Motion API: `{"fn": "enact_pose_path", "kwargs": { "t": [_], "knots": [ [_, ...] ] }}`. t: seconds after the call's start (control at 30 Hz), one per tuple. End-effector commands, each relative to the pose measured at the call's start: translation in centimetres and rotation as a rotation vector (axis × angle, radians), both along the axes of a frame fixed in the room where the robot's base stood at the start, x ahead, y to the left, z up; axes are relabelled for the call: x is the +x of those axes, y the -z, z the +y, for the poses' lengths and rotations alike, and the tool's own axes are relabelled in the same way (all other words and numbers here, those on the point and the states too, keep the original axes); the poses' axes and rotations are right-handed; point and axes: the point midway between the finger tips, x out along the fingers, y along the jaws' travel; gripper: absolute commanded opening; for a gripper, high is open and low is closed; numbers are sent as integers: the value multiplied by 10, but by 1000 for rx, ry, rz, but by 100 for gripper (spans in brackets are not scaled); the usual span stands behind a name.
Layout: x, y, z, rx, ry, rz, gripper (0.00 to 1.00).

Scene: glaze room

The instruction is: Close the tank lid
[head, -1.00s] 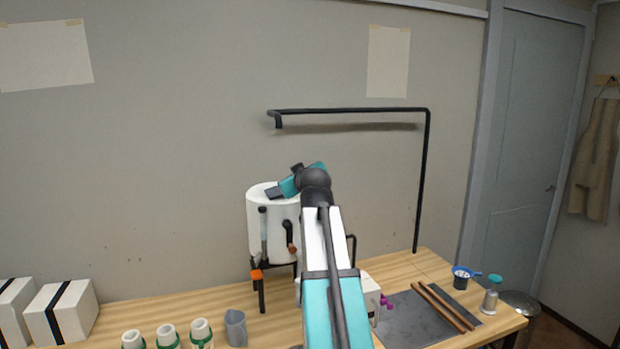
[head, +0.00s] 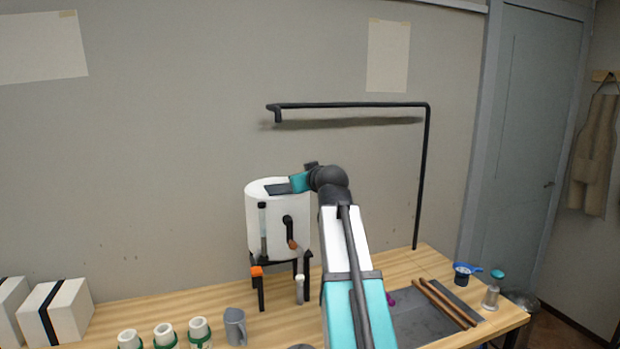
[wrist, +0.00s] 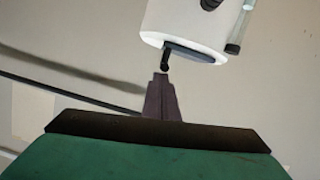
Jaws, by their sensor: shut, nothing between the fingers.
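The white cylindrical tank (head: 265,222) stands on a black stand on the table. Its dark grey lid (head: 278,189) shows as a flat patch on the tank's top, at the left end of my wrist. In the wrist view the tank (wrist: 190,25) appears upside down, and the lid (wrist: 195,53) is a thin dark slab lying along its top. My gripper (wrist: 163,78) is shut and empty, its tips close to a small black piece (wrist: 165,60) at the lid's edge. I cannot tell whether they touch. In the head view the fingertips are not clear.
A black overhead pipe (head: 350,105) rises from the table at the right. A grey pitcher (head: 235,327) and several white jars (head: 165,336) stand at the front. White boxes (head: 58,310) are at the left. A grey mat (head: 415,325) with brown sticks (head: 440,300) lies right.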

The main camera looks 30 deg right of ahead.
Motion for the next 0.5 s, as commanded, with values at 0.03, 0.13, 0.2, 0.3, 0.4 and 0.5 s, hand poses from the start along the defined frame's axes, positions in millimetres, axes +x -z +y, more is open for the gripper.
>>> {"fn": "enact_pose_path", "kwargs": {
  "t": [0.03,0.13,0.2,0.3,0.4,0.5],
  "knots": [
    [0,2,1,1,-1,4,0],
    [1,3,3,0,-3,6,0],
    [1,3,4,1,-4,6,0],
    [1,2,4,0,-6,6,0],
    [2,-2,6,0,-7,6,0],
    [1,-9,7,0,-6,4,0]
  ]
}}
